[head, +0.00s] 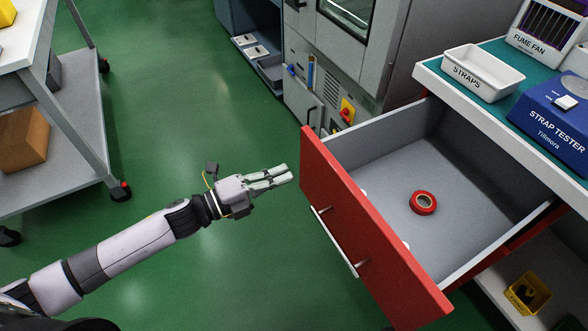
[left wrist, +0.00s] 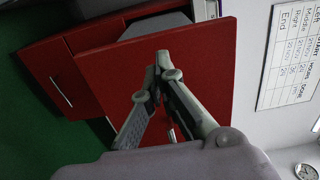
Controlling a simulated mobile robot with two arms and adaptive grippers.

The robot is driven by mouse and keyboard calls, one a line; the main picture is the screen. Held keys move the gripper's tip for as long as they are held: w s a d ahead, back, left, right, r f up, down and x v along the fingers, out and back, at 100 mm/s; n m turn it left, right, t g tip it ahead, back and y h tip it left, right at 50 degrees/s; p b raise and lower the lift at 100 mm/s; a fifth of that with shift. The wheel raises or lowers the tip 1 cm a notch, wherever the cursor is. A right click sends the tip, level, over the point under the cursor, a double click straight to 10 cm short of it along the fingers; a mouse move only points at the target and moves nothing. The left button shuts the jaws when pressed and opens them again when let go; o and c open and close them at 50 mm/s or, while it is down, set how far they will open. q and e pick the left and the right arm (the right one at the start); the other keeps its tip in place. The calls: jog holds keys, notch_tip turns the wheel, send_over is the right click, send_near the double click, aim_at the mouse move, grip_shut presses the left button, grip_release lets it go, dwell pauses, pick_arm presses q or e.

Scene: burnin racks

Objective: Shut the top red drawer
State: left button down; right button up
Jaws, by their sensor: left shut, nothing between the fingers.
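The top red drawer (head: 365,231) stands pulled well out from under the workbench in the head view. Its grey inside (head: 470,190) shows, with a red tape roll (head: 423,202) lying in it. A pale bar handle (head: 334,241) is on the red front. My left gripper (head: 290,174) is shut and empty, just left of the drawer front near its far end; I cannot tell if it touches. In the left wrist view the shut fingers (left wrist: 162,62) lie in front of the red drawer front (left wrist: 205,75). My right gripper is not in view.
On the bench stand a white STRAPS bin (head: 482,73) and a blue strap tester (head: 555,120). A yellow bin (head: 527,293) sits on a shelf below. A wheeled cart (head: 60,150) is at the left. Green floor (head: 190,90) is clear between.

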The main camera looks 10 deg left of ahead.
aim_at(305, 166)
pick_arm(q)
jog(key=shift+x, duration=1.85)
jog(key=shift+d, duration=0.1)
